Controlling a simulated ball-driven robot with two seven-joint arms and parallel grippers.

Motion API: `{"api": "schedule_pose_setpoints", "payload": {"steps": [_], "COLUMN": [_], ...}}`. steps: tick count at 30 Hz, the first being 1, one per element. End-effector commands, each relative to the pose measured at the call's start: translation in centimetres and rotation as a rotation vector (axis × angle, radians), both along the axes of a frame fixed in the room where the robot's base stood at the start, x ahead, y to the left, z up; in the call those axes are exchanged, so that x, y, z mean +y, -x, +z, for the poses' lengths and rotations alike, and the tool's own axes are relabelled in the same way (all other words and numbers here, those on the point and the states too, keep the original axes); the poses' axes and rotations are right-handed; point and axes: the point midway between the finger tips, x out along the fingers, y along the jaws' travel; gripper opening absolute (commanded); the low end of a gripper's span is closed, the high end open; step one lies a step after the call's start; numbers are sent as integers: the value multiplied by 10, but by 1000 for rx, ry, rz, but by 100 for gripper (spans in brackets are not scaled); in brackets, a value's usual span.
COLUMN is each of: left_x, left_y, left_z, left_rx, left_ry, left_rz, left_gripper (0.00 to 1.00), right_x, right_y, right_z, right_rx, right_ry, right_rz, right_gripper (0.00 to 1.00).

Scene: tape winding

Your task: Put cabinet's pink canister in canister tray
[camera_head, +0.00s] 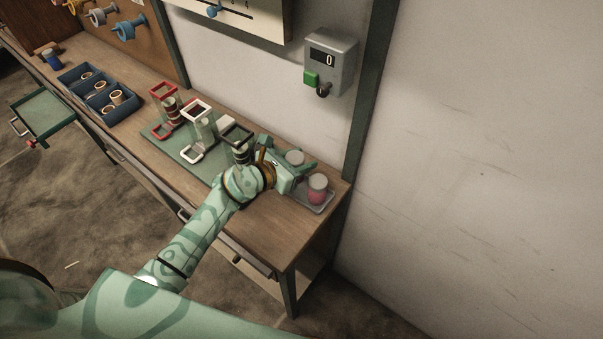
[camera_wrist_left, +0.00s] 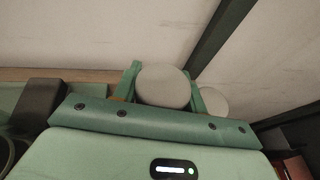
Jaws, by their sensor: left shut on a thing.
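My left gripper (camera_head: 297,165) is shut on a canister (camera_head: 295,156) at the right end of the workbench. This canister has a pale round lid; its body is mostly hidden by the gripper, so its colour is hard to tell. In the left wrist view the lid (camera_wrist_left: 163,86) sits between the two green fingers. A pink canister (camera_head: 317,194) with a pale lid stands on the small grey canister tray (camera_head: 323,207), just in front of the gripper. Its lid (camera_wrist_left: 214,100) shows behind the right finger in the wrist view. My right gripper is not in view.
A blue divided bin (camera_head: 117,113) is further left. The wall is close behind. The bench front (camera_head: 275,232) is clear.

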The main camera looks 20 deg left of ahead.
Motion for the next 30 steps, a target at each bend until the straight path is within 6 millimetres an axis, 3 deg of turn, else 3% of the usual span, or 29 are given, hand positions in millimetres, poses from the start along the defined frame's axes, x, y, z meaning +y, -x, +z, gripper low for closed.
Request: {"api": "schedule_pose_setpoints", "payload": {"steps": [7,18,19,20,30], "left_x": [0,0,0,0,0], "left_y": [0,0,0,0,1], "left_z": [-38,-38,-38,-38,-32], "left_rx": [3,-1,-1,-1,-1], "left_ry": [1,1,1,1,1], "left_rz": [0,-1,-1,0,-1], "left_gripper": [17,17,47,51,51], "right_x": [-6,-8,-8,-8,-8], "right_y": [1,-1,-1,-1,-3], "right_z": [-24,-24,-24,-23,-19], "right_rx": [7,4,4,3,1], "right_ry": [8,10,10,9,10], "right_rz": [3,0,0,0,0], "right_gripper": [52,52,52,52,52]}}
